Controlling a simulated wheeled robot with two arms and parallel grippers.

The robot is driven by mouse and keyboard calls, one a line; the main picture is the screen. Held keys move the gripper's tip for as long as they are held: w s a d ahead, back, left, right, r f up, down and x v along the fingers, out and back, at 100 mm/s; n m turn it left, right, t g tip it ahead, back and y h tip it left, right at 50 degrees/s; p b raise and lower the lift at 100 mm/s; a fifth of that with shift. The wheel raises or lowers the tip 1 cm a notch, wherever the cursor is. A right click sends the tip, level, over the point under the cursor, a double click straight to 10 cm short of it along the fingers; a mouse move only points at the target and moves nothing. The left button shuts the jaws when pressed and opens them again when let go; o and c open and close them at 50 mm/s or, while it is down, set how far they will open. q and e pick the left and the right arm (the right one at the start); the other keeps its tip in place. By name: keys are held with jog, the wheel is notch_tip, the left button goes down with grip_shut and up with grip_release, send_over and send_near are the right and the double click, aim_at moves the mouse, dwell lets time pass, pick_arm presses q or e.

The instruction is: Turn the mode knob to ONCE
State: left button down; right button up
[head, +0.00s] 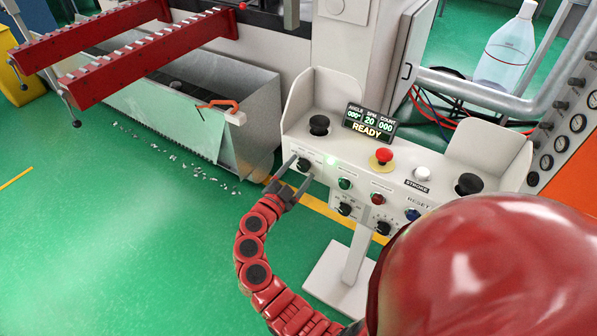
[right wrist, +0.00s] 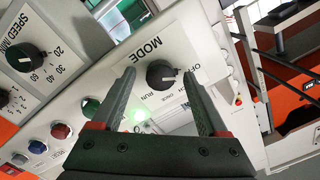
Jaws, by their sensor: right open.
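The mode knob (right wrist: 161,76) is black and round with a white line, on the white panel under the word MODE. The line points right in the right wrist view, toward what looks like the OFF label; ONCE is small print below the knob. In the head view the knob (head: 304,165) is at the panel's left end. My right gripper (head: 302,168) is open, its fingers reaching to either side of the knob; in the right wrist view the gripper (right wrist: 159,73) shows a gap on both sides of it. My left gripper is not in view.
The control stand (head: 400,165) also carries a red emergency button (head: 383,155), a green button (head: 344,184), other knobs and a READY display (head: 367,125). A metal bin (head: 190,110) stands to the left. The green floor (head: 120,250) at front left is clear.

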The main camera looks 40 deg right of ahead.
grip_shut()
dwell(0.3)
